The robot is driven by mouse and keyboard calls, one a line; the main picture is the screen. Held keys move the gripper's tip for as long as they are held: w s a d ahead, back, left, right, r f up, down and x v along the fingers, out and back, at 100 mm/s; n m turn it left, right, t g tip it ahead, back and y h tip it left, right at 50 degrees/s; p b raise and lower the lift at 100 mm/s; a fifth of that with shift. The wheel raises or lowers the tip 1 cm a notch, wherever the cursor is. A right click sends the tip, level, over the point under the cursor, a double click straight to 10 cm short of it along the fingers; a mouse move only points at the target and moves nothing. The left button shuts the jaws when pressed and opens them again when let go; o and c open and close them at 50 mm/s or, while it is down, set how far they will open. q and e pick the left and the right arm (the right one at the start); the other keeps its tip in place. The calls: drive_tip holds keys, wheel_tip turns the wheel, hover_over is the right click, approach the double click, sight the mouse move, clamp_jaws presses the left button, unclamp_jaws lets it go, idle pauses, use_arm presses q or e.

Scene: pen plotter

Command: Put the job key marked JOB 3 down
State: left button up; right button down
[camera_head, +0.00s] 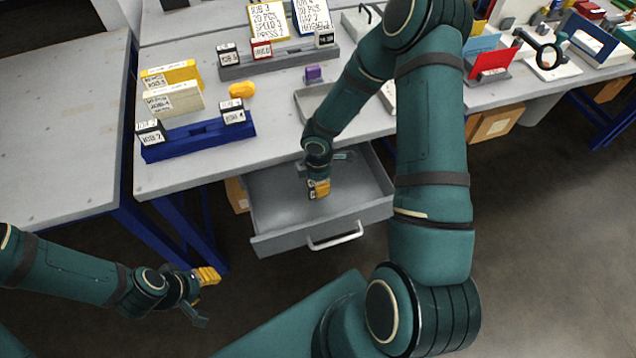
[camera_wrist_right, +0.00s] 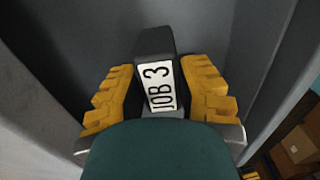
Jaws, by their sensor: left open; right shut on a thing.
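The job key marked JOB 3 (camera_wrist_right: 154,45) is a dark block with a white label, and its lettering reads clearly in the right wrist view. My right gripper (camera_head: 319,188) is shut on it, with yellow finger pads on both sides of the key. In the head view this gripper reaches down into the open grey drawer (camera_head: 280,235). I cannot tell whether the key touches the drawer floor. My left gripper (camera_head: 205,292) is open and empty, low at the left, in front of the bench and away from the drawer.
A blue rack (camera_head: 200,140) with job keys stands on the bench (camera_head: 180,180) at the left, and a grey rack (camera_head: 280,62) with keys stands behind it. A yellow object (camera_head: 242,90) and a purple block (camera_head: 313,73) lie nearby. The drawer floor around my gripper looks clear.

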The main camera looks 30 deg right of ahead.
drive_tip(key=c, duration=1.1)
unclamp_jaws()
drive_tip(key=shift+f, duration=0.15)
drive_tip(key=o, duration=0.4)
drive_tip(key=shift+c, duration=0.2)
drive_tip(key=shift+r, duration=0.4)
wheel_tip(320, 180, up, 10)
drive_tip(key=p, duration=0.3)
drive_tip(key=shift+r+p, duration=0.25)
drive_tip(key=shift+p, duration=0.1)
drive_tip(key=shift+r, duration=0.55)
